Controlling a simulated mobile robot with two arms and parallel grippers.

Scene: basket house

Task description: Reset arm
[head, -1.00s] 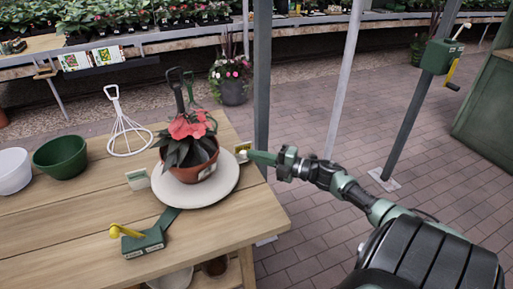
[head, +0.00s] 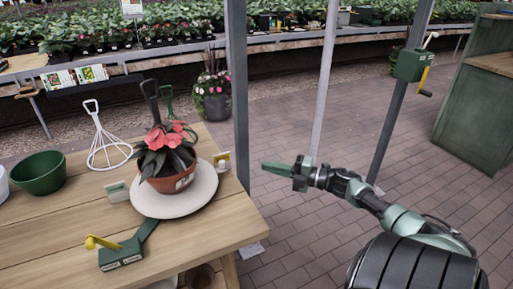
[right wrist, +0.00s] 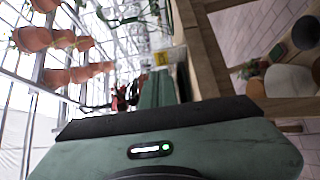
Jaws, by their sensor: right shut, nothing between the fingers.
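My right gripper (head: 284,170) is shut and empty, held in the air to the right of the wooden table (head: 215,238), above the paved floor. Its fingers point left toward the table and are apart from it. In the right wrist view the shut green fingers (right wrist: 157,90) show from close up. My right arm reaches in from the lower right of the head view. My left gripper is not in view.
A potted red-flowered plant (head: 168,165) stands on a round pale disc (head: 205,197) on the table. A green crank box (head: 121,254), a green bowl (head: 40,173) and a white wire stand (head: 107,147) are near it. A grey post (head: 240,90) rises behind the table's right corner.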

